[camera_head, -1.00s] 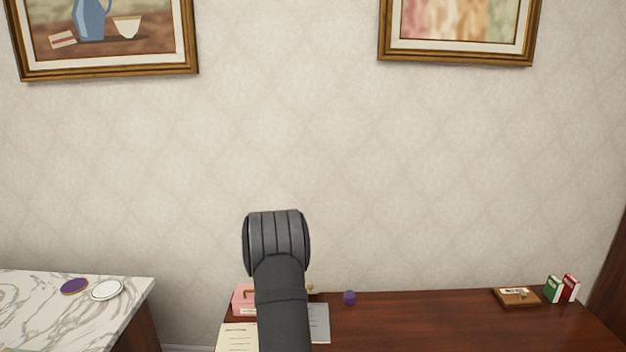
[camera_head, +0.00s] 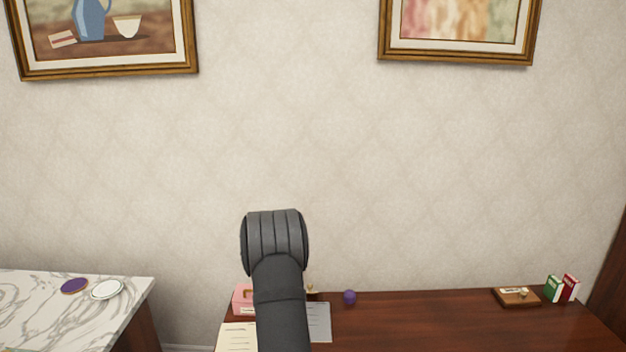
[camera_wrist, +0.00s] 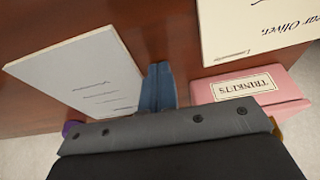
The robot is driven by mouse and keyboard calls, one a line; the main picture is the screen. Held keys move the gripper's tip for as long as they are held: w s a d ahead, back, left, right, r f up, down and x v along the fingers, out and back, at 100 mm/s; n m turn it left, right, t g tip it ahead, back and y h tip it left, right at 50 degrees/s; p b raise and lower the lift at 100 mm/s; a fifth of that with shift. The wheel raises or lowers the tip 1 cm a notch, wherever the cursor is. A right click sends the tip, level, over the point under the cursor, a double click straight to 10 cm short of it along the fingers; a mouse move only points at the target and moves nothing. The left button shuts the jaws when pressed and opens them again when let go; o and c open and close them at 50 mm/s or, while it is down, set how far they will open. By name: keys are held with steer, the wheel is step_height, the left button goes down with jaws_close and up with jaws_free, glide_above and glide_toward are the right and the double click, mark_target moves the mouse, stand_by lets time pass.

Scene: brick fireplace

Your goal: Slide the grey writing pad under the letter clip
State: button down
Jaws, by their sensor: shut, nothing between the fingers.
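The grey writing pad (camera_head: 320,322) lies on the dark wood desk, partly behind my arm. In the wrist view the pad (camera_wrist: 82,78) shows as a pale grey slab with a few lines of writing. My gripper (camera_wrist: 160,72) is shut and empty, its bluish fingers close beside the pad's right edge; I cannot tell whether they touch. In the head view my arm hides the gripper. A small brass-coloured piece (camera_head: 311,288) shows at the back of the desk beside my arm; it may belong to the letter clip, but most of it is hidden.
A pink trinkets box (camera_wrist: 245,88) and a cream letter (camera_wrist: 255,30) lie on the other side of my fingers. A purple ball (camera_head: 349,297) sits behind the pad. A wooden block with a label (camera_head: 517,297) and small books (camera_head: 562,288) stand far right. The desk between is clear.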

step_height(320, 180, up, 8)
stand_by(1.0)
steer(key=shift+f, duration=0.1)
steer(key=shift+f, duration=3.95)
